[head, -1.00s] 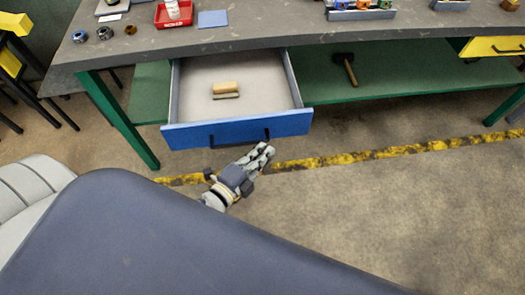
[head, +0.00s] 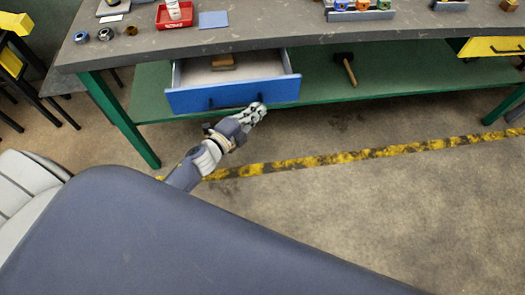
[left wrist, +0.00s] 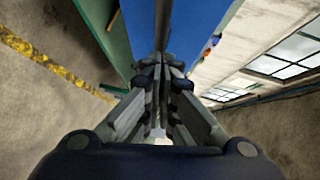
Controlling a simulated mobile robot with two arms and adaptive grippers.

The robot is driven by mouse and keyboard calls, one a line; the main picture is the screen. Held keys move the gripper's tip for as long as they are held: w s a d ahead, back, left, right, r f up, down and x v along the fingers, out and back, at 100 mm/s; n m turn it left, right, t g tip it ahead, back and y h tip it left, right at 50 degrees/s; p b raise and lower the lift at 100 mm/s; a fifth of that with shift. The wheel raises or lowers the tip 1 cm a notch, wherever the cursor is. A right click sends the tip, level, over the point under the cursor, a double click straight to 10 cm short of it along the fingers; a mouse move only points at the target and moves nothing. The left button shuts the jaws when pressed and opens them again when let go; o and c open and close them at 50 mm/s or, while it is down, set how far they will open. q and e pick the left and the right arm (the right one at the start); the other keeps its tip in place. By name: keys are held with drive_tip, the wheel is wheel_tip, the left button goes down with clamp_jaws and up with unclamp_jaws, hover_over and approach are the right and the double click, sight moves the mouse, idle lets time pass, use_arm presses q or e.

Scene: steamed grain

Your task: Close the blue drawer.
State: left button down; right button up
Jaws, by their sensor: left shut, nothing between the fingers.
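The blue drawer (head: 233,95) under the workbench stands partly open in the head view. A tan block-like item (head: 223,62) lies inside it, partly hidden by the bench edge. The drawer's dark handle (head: 230,102) is on its front. My left gripper (head: 257,109) is shut and empty at the right part of the drawer front, near the handle's right end. In the left wrist view the blue drawer front (left wrist: 192,30) lies just beyond the closed fingers (left wrist: 162,62). Whether they touch it I cannot tell. My right gripper is not in view.
The grey workbench top (head: 280,30) carries a red tray (head: 174,16), a blue sheet (head: 213,19) and several small parts. A hammer (head: 345,70) lies on the green lower shelf (head: 400,75). A yellow drawer (head: 490,46) is at the right. The floor in front is clear.

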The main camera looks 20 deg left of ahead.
sight(249, 75)
use_arm(q)
drive_tip(key=w+a+b, duration=0.1)
drive_tip(key=w+a, duration=0.1)
drive_tip(key=w, duration=0.2)
drive_tip(key=w+a+b, duration=0.1)
drive_tip(key=w+a, duration=0.2)
drive_tip(key=w, duration=0.1)
drive_tip(key=w+a+b, duration=0.1)
drive_tip(key=w+a, duration=0.1)
drive_tip(key=w, duration=0.2)
drive_tip(key=shift+w+a+f, duration=0.1)
drive_tip(key=shift+w+a, duration=0.05)
drive_tip(key=shift+a, duration=0.1)
drive_tip(key=shift+w+a+b, duration=0.3)
drive_tip(key=shift+w+b, duration=0.05)
drive_tip(key=shift+w, duration=0.1)
drive_tip(key=shift+r, duration=0.2)
drive_tip(key=shift+a+r, duration=0.1)
